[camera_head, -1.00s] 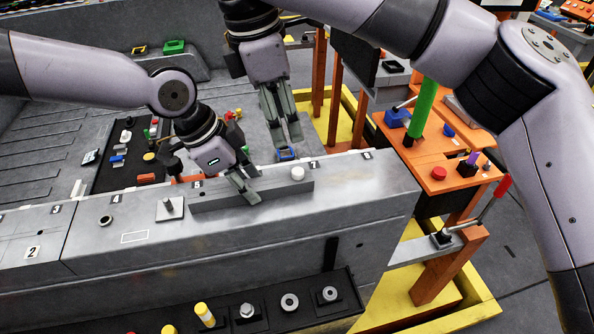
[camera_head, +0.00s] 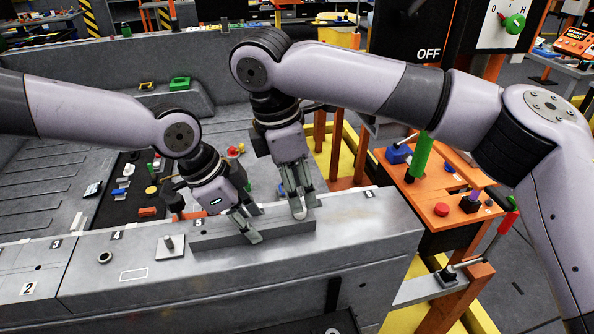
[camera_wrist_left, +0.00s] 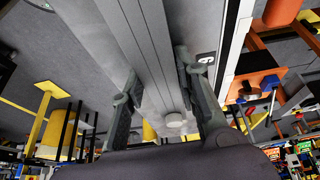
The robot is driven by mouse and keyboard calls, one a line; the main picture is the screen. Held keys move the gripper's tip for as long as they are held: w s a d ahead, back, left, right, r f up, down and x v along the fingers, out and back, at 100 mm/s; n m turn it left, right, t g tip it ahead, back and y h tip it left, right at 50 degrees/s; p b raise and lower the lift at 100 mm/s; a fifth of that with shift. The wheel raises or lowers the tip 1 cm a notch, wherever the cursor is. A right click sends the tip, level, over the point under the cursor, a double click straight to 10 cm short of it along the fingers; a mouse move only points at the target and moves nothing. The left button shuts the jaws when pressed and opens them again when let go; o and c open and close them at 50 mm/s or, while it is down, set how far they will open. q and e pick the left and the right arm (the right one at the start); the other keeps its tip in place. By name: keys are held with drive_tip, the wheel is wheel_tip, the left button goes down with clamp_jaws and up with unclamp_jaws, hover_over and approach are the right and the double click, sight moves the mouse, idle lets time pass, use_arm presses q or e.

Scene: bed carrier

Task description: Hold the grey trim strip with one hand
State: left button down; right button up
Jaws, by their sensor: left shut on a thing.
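The grey trim strip (camera_head: 212,239) lies along the top of the grey carrier wall, near its right end. My left gripper (camera_head: 247,229) is shut on the strip near its middle. In the left wrist view, the strip (camera_wrist_left: 137,40) runs between the two fingers of my left gripper (camera_wrist_left: 165,105). A round white knob (camera_wrist_left: 175,120) shows there at the strip. In the head view, my right gripper (camera_head: 298,208) points down at the strip's right part, its fingertips at the white knob; whether they grip it is unclear.
A bolt on a square plate (camera_head: 170,246) stands left of the strip on the wall top (camera_head: 110,282). A black tray of small coloured parts (camera_head: 122,190) lies behind. An orange table (camera_head: 425,193) with a green handle (camera_head: 420,157) is to the right.

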drive_tip(key=shift+f, duration=2.25)
drive_tip(key=shift+w, duration=0.1)
clamp_jaws()
drive_tip(key=shift+r, duration=0.45)
drive_tip(key=shift+r, duration=1.9)
